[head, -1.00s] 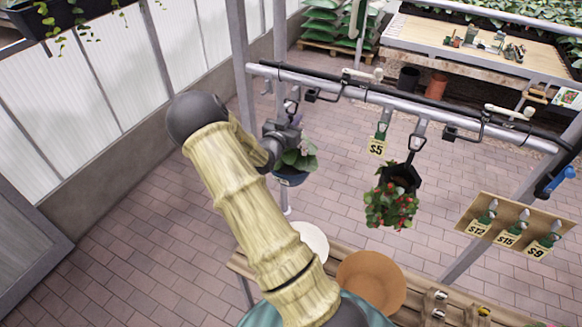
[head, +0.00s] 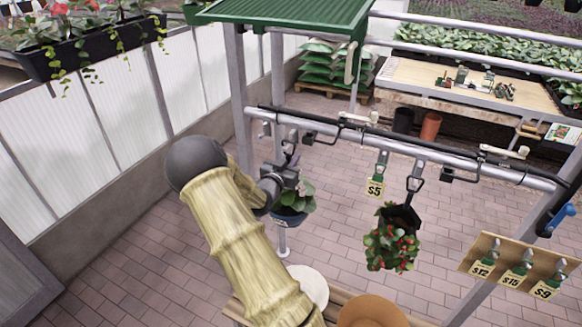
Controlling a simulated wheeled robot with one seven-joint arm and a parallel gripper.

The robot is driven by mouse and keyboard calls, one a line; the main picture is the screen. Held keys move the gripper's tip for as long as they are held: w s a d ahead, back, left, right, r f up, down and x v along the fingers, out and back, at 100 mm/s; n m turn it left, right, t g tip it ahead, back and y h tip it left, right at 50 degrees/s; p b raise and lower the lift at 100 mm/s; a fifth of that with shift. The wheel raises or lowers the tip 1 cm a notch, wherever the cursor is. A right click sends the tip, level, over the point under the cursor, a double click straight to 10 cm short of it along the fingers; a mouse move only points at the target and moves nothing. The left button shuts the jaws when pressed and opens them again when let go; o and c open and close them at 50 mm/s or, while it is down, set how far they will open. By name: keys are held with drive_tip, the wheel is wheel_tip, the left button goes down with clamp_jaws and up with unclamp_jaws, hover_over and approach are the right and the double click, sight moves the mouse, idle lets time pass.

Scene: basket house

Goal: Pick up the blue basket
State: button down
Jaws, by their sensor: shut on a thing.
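The blue basket (head: 290,219) is a small pot with a green leafy plant, below the left end of the metal rail (head: 400,148). My gripper (head: 291,168) is just above the plant, at the basket's hanger, and is shut on it. My arm comes up from the bottom of the head view and hides part of this area. The exact grip is small and partly hidden. I cannot tell whether the hanger still touches the hook above.
A black basket (head: 402,218) with red flowers hangs on the same rail to the right. A $5 tag (head: 375,188) hangs between them. A brown round pot (head: 372,311) and white disc (head: 309,285) are below. Brick floor lies open behind.

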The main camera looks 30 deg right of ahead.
drive_tip(key=r+b+v, duration=0.1)
drive_tip(key=b+v, duration=0.6)
drive_tip(key=v, duration=1.1)
drive_tip(key=shift+b, duration=0.4)
